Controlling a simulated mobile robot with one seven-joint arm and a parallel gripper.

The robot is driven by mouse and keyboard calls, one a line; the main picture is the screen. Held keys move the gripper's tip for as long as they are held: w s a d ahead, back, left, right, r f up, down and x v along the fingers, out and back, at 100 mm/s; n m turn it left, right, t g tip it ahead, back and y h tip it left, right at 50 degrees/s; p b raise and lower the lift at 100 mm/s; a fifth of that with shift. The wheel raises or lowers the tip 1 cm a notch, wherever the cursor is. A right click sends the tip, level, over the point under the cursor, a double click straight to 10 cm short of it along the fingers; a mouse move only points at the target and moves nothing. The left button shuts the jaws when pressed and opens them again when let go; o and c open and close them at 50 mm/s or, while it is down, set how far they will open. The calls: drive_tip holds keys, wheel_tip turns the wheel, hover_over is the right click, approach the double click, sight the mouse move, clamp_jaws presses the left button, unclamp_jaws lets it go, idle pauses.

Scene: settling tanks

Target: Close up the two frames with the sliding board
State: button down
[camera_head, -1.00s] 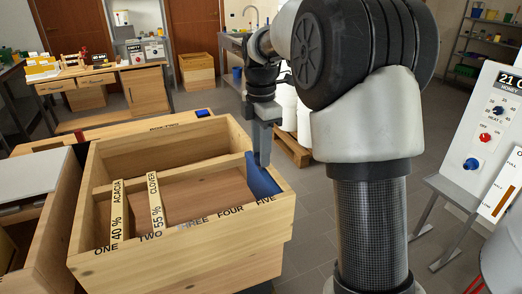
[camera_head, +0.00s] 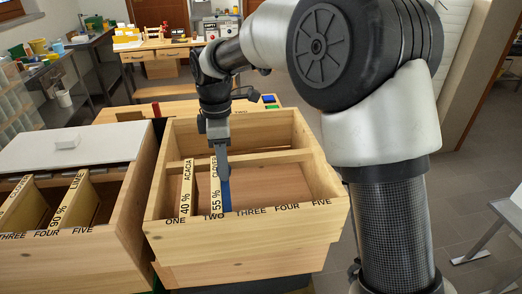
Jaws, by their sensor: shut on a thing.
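The open wooden box (camera_head: 160,205) has slots marked ONE to FIVE along its front edge. Two frames stand upright in its left part: ACACIA 40 % (camera_head: 186,188) near ONE and CLOVER 55 % (camera_head: 214,190) near TWO, with a gap between them. The blue sliding board (camera_head: 225,190) stands in the box just right of the CLOVER frame; I cannot tell whether they touch. My gripper (camera_head: 221,160) is shut on the top of the board, reaching down from above. The gripper partly hides the board and the far end of the CLOVER frame.
The box's right side, from THREE to FIVE, is an empty bay (camera_head: 275,185). To the left, another wooden box holds a LIME 90 % frame (camera_head: 68,200) and others, with a white lid (camera_head: 80,145) behind. A workbench (camera_head: 165,65) stands at the back.

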drive_tip(key=a, duration=0.3)
drive_tip(key=s+a+p, duration=0.1)
drive_tip(key=a, duration=0.3)
drive_tip(key=s+a+p, duration=0.1)
drive_tip(key=a, duration=0.2)
drive_tip(key=shift+a, duration=0.15)
drive_tip(key=c, duration=1.3)
unclamp_jaws()
drive_tip(key=shift+c, duration=0.2)
drive_tip(key=shift+r, duration=0.15)
drive_tip(key=shift+r+p, duration=0.3)
drive_tip(key=shift+r, duration=0.05)
wheel_tip(320, 180, up, 16)
drive_tip(key=p, duration=0.1)
drive_tip(key=shift+r, duration=0.25)
